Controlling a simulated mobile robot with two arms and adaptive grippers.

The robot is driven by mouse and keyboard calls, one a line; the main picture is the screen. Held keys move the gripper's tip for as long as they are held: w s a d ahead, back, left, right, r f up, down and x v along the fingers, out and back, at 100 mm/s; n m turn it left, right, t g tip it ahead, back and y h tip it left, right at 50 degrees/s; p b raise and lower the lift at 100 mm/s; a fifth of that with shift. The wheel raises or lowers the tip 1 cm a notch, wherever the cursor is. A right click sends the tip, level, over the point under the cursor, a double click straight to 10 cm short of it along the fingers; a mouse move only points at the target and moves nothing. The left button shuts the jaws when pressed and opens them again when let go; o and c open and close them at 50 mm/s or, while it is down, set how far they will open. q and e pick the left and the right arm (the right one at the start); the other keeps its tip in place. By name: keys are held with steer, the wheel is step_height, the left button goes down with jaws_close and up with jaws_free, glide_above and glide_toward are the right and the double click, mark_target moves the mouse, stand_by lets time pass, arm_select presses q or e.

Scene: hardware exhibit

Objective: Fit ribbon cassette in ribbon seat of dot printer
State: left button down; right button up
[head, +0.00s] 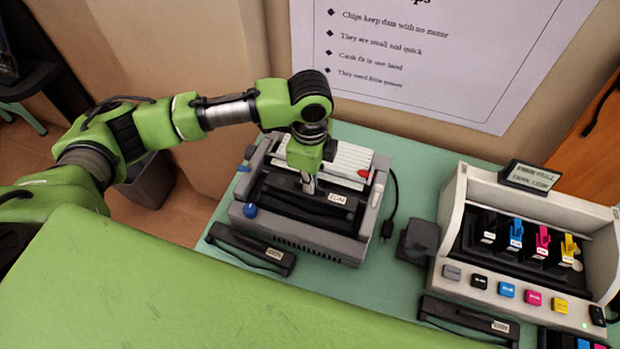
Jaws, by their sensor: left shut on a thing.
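The dot printer (348,246) is a grey unit with a white paper sheet at its back, a blue knob at its left and a red part at its right. A long black ribbon cassette (292,201) with a white label lies across the ribbon seat area, inside the printer's outline. My left gripper (309,186) points down from above and is shut on this cassette near its middle. The arm hides part of the printer's back. I cannot tell whether the cassette touches the seat. My right gripper is not in view.
Another black labelled cassette (250,249) lies in front of the printer, and one more (468,321) lies at the front right. A white ink printer (455,214) with coloured cartridges stands right. A dark block (418,240) and a cable (389,205) lie between the printers.

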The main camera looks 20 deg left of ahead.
arm_select(q)
steer(key=shift+f, duration=0.3)
steer(key=shift+f, duration=0.3)
steer(key=c, duration=2.2)
jaws_free()
step_height(320, 180, up, 13)
steer(key=shift+r+b, duration=0.15)
steer(key=shift+b, duration=1.05)
